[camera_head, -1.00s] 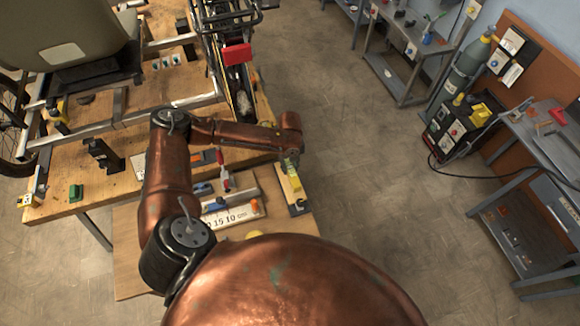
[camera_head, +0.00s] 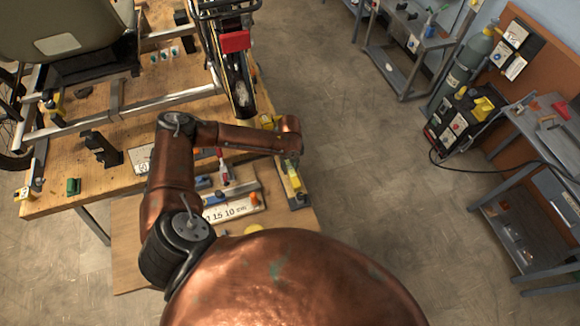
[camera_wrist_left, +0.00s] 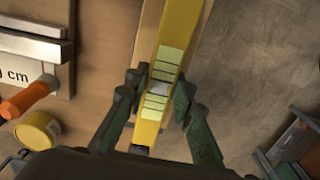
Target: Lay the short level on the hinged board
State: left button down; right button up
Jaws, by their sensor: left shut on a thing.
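The short level (camera_wrist_left: 172,45) is a slim yellow bar with pale green markings. In the left wrist view it runs from the top edge down between my left gripper's dark fingers (camera_wrist_left: 158,88), which are shut on it. In the head view the level (camera_head: 294,180) shows as a small yellow piece under my left gripper (camera_head: 291,168). A narrow pale wooden strip (camera_wrist_left: 149,22), perhaps the hinged board, lies beneath the level and roughly along it. I cannot tell whether they touch. The hinge is not clear. My right gripper is not in view.
A ruled plate (camera_head: 232,209) with an orange-handled part (camera_head: 254,199) lies left of the level. A round yellow tin (camera_wrist_left: 38,130) stands close by. The trike frame (camera_head: 160,98) fills the rear bench. Open floor lies to the right.

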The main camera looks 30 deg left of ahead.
pick_arm(q)
jog(key=shift+f, duration=0.55)
jog(key=c, duration=1.6)
grip_release()
notch_tip(320, 180, up, 12)
